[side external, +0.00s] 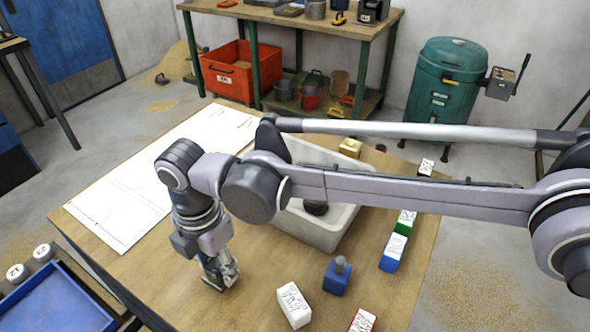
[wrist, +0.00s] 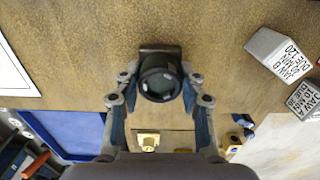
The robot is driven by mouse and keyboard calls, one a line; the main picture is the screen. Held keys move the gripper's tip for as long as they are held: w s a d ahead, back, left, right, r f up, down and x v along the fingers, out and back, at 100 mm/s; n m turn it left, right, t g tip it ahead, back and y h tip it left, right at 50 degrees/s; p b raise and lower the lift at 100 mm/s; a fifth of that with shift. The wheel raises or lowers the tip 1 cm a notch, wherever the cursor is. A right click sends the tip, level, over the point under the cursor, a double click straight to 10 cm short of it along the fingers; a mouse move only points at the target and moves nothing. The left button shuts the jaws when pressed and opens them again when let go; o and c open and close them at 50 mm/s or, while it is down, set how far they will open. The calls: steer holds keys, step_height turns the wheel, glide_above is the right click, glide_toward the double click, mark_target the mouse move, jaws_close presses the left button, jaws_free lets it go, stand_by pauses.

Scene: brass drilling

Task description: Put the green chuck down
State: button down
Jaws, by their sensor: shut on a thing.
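My gripper (side external: 220,278) points down low over the wooden table, left of the grey tray. It is shut on the chuck (wrist: 160,82), which looks like a dark round piece with a glossy end and a darker block-like part behind it. Its green colour is hard to make out in the wrist view. In the wrist view, the fingers of my gripper (wrist: 160,95) stand on both sides of it. In the side view my gripper hides most of it, and I cannot tell whether it touches the table (side external: 185,295).
White paper sheets (side external: 125,205) lie to the left. A grey tray (side external: 335,235) holds a dark round thing. A blue block with a knob (side external: 337,278), a white labelled block (side external: 293,305) and a red-edged block (side external: 362,321) stand to the right. Bare wood surrounds my gripper.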

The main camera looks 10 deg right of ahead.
steer(key=shift+f, duration=0.4)
steer(key=shift+f, duration=0.15)
steer(key=c, duration=0.8)
jaws_free()
